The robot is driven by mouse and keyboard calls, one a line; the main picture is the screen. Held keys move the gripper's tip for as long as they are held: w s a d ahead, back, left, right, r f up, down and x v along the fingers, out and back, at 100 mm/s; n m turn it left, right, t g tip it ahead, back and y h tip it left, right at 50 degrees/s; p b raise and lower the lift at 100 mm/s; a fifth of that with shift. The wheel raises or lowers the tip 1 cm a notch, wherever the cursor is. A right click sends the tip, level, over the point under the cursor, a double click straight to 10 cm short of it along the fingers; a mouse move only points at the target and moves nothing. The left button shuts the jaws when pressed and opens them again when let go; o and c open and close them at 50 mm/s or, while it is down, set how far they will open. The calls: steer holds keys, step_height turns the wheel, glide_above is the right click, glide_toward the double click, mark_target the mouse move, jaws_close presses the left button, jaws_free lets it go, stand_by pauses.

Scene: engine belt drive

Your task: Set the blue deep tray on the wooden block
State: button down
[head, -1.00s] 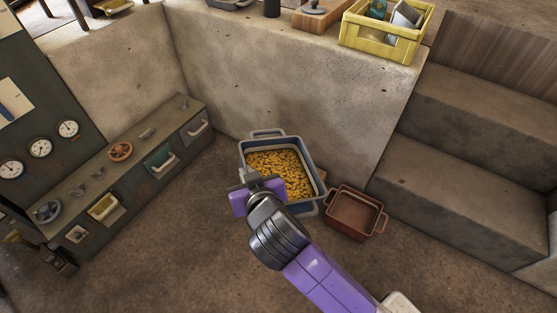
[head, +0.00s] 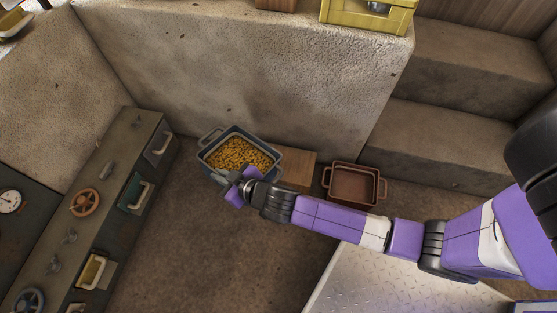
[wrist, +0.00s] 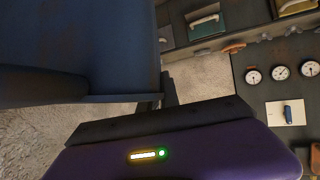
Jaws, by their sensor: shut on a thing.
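The blue deep tray (head: 212,146), filled with yellow-orange bits, is upright against the concrete wall's foot in the head view. Its blue side (wrist: 80,45) fills the upper left of the wrist view. I cannot tell whether the tray hangs above the floor or touches the block.
A reddish-brown tray (head: 354,185) stands right of the block. A grey drawer cabinet (head: 103,200) runs along the left. The concrete wall (head: 240,65) is behind, with a yellow crate (head: 367,15) on top. Steps (head: 450,145) rise at right.

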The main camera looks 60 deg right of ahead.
steer(key=s+f, duration=0.2)
steer(key=s+f+n+y, duration=0.1)
steer(key=s+f, duration=0.1)
steer(key=s+f+n+y, duration=0.1)
steer(key=s+f, duration=0.1)
steer(key=f, duration=0.1)
steer(key=shift+d+p, duration=0.35)
steer(key=shift+p, duration=0.05)
steer(key=s+f+n+y, duration=0.25)
steer(key=s+f, duration=0.35)
steer(key=s, duration=0.3)
steer(key=w+d+n+b, duration=0.1)
steer(key=w+d+b, duration=0.2)
steer(key=d, duration=0.7)
steer(key=w+d+b, duration=0.4)
steer(key=d, duration=0.5)
steer(key=shift+g, duration=0.3)
steer(key=f+b, duration=0.2)
steer(key=f, duration=0.1)
steer(key=f+b, duration=0.2)
steer(key=f, duration=0.2)
steer(key=shift+s+d+b, duration=0.2)
steer(key=shift+b, duration=0.2)
steer(key=c, duration=1.6)
jaws_free()
steer(key=shift+f, duration=0.1)
